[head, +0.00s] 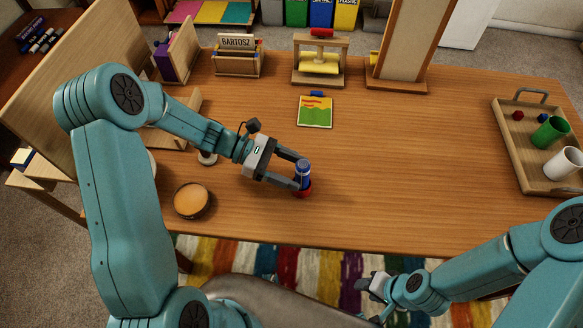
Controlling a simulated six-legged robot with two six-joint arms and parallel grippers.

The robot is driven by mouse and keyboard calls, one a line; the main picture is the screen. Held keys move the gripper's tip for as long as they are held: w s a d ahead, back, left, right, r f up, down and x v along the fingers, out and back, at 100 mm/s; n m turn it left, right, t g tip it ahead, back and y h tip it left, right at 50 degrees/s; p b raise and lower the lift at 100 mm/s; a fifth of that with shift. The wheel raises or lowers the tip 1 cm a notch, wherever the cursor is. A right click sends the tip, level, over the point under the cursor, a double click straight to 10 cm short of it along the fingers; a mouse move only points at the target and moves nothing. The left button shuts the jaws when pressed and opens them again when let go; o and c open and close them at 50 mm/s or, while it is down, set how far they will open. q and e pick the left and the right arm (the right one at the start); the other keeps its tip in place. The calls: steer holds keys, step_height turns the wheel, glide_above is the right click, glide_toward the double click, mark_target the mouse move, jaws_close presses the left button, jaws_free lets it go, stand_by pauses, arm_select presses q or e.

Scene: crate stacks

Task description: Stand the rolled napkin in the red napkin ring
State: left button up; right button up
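The rolled napkin (304,173) is a dark blue upright roll near the front middle of the table. The red napkin ring (306,192) shows as a red rim at the roll's foot. The roll's lower end appears to be inside the ring, though the fingers partly hide this. My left gripper (299,174) reaches in from the left, with its fingers on either side of the roll, and looks shut on it. My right gripper (371,286) is low, in front of the table's edge and away from the napkin; its fingers are too unclear to read.
A round tan-topped object (191,200) lies left of the ring. A colourful picture card (315,112) lies behind it. A wooden tray (527,175) with green and white cups stands at the right. The table (420,170) between ring and tray is clear.

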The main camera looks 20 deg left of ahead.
stand_by(0.3)
arm_select(q)
steer(key=v, duration=1.6)
steer(key=shift+b, duration=0.45)
steer(key=shift+a+r, duration=0.1)
steer(key=shift+a, duration=0.05)
